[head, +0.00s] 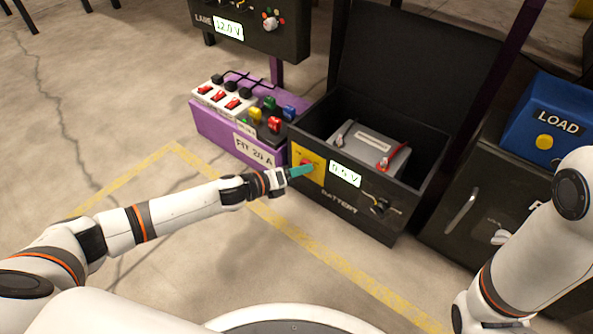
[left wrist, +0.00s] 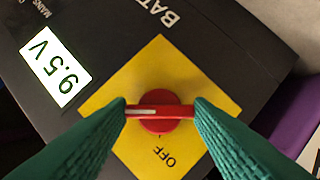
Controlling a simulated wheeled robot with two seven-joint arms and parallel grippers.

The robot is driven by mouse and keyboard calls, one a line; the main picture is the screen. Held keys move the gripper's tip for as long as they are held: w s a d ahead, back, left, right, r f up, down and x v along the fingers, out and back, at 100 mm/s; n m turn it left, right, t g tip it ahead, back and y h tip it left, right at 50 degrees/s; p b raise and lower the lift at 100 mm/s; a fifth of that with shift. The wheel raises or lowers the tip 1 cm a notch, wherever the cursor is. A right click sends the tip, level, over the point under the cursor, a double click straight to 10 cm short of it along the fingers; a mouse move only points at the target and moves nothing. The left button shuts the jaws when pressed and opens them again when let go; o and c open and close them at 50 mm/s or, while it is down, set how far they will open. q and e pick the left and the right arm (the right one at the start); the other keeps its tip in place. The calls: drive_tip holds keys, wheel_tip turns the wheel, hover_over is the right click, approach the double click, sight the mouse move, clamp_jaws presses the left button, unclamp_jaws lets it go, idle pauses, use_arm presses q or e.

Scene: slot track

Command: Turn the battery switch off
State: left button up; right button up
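The battery switch is a red rotary knob (left wrist: 160,111) on a yellow plate (left wrist: 165,70) on the front of the black battery box (head: 345,205). In the head view the yellow plate (head: 310,173) is partly covered by my left gripper (head: 300,171). In the left wrist view its green fingers (left wrist: 160,112) are on both ends of the knob's bar and appear to touch it. The bar's white mark points left, toward the display. The OFF label (left wrist: 168,158) is below the knob. My right gripper is not in view.
A display (left wrist: 56,66) reads 9.5 V beside the plate. The open box holds a grey battery (head: 365,150). A purple fuse unit (head: 225,138) stands to the left, with switches and coloured blocks. A blue LOAD box (head: 552,120) is at right. Floor in front is clear.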

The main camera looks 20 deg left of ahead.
use_arm(q)
drive_tip(key=c, duration=0.4)
drive_tip(key=shift+c, duration=0.2)
drive_tip(key=n+t+h, duration=0.1)
drive_tip(key=n, duration=0.4)
drive_tip(key=f+n+t+h, duration=0.1)
drive_tip(key=n+t, duration=0.1)
drive_tip(key=n, duration=0.4)
drive_tip(key=n+t+h+b, duration=0.1)
drive_tip(key=n+t, duration=0.1)
drive_tip(key=n, duration=0.4)
drive_tip(key=shift+f+h, duration=0.2)
drive_tip(key=shift+h, duration=0.2)
drive_tip(key=o, duration=1)
